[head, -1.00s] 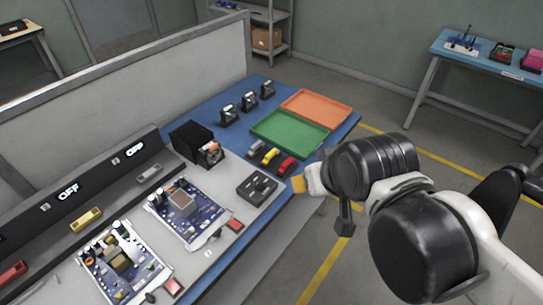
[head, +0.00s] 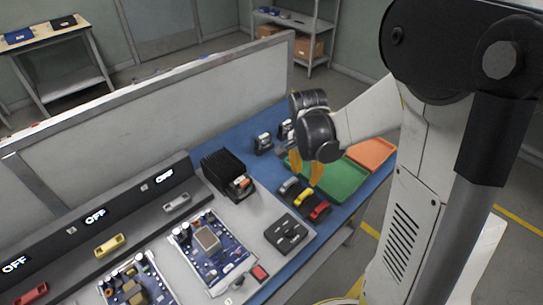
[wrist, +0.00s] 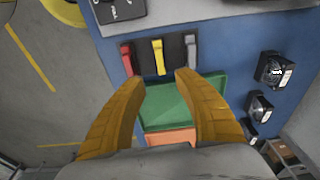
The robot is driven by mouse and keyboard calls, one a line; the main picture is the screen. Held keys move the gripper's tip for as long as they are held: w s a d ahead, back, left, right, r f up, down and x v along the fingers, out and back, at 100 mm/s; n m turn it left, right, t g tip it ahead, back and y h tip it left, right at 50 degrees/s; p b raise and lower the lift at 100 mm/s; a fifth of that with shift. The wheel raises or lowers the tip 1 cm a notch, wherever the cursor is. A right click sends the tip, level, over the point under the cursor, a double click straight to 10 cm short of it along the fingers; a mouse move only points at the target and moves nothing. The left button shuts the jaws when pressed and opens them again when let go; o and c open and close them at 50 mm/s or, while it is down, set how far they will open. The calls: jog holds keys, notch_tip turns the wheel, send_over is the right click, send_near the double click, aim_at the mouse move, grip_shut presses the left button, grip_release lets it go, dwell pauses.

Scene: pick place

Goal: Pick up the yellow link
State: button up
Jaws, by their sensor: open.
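A yellow link (head: 304,197) lies between a grey link (head: 290,186) and a red link (head: 319,210) on a dark holder, beside the green tray. In the wrist view the yellow link (wrist: 158,57) is upright in the picture, just beyond and between my fingertips. My gripper (head: 305,178) is open and empty, with its yellow fingers pointing down close to the holder; it also shows in the wrist view (wrist: 158,78). I cannot tell the exact height of the fingertips above the link. A second yellow piece (head: 109,245) sits on the dark panel at left.
The green tray (head: 345,182) and orange tray (head: 371,153) lie behind the holder. A black finned box (head: 226,172), a dark grey block (head: 289,232) and circuit boards (head: 212,248) stand nearby. Black devices (wrist: 272,71) stand along the blue table. A partition (head: 160,110) runs behind.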

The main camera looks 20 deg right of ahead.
aim_at(305, 194)
jog(key=shift+w+d+f, duration=0.15)
jog(key=shift+w+f, duration=0.15)
jog(key=shift+f, duration=0.5)
jog(key=f+b, duration=0.2)
jog(key=f, duration=0.1)
jog(key=f+b, duration=0.1)
jog(key=f, duration=0.2)
jog(key=f+b, duration=0.2)
jog(key=f, duration=0.2)
jog(key=shift+d+b, duration=0.3)
jog(key=shift+d, duration=0.1)
jog(key=shift+r, duration=0.1)
grip_shut()
